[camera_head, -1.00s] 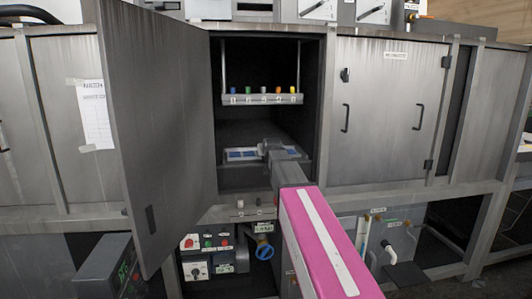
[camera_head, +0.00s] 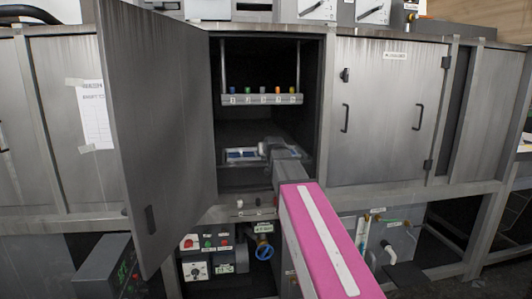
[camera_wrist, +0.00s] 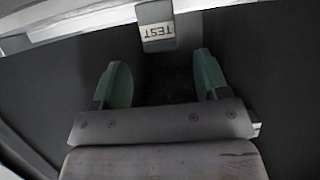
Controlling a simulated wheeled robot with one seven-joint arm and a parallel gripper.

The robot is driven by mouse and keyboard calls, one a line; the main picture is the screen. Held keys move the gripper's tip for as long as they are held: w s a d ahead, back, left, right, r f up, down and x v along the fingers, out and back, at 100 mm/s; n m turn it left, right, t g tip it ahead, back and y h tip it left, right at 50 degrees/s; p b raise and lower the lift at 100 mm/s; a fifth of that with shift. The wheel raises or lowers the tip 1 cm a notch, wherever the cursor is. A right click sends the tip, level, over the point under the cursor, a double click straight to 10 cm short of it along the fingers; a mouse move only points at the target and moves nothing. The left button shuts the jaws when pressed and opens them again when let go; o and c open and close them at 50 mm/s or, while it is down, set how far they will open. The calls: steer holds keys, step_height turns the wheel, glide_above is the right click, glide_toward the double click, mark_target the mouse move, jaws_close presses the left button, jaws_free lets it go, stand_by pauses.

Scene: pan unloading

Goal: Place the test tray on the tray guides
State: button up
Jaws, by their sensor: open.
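The test tray (camera_head: 242,154) lies low inside the open compartment in the head view, pale with blue patches. Its right part is hidden by my arm and gripper. In the wrist view, a grey tab marked TEST (camera_wrist: 158,32) hangs from the tray's pale front edge (camera_wrist: 80,22). My gripper (camera_wrist: 160,75) is open, with its two green fingers spread apart. The tab is beyond the fingertips, roughly centred between them, and the gap between the fingers is empty. In the head view my gripper (camera_head: 268,147) is small and blurred at the compartment's front. I cannot make out the tray guides.
A grey door (camera_head: 160,130) stands open to the left of the compartment. A rack with several coloured knobs (camera_head: 262,99) hangs above the tray. A closed door (camera_head: 388,115) is on the right. Control boxes (camera_head: 207,262) sit below the compartment.

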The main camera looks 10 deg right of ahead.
steer(key=v, duration=0.7)
steer(key=s+f+g, duration=0.2)
steer(key=s+f, duration=0.1)
steer(key=f, duration=0.4)
steer(key=s+f+g, duration=0.2)
steer(key=f, duration=0.6)
steer(key=s+f+g, duration=0.2)
steer(key=s+f, duration=0.1)
steer(key=f, duration=0.5)
steer(key=shift+s, duration=0.35)
steer(key=s+f+g, duration=0.7)
steer(key=s+f, duration=1)
steer(key=f, duration=0.2)
steer(key=shift+s+f+g, duration=0.15)
steer(key=shift+s+g, duration=0.15)
steer(key=shift+s, duration=0.1)
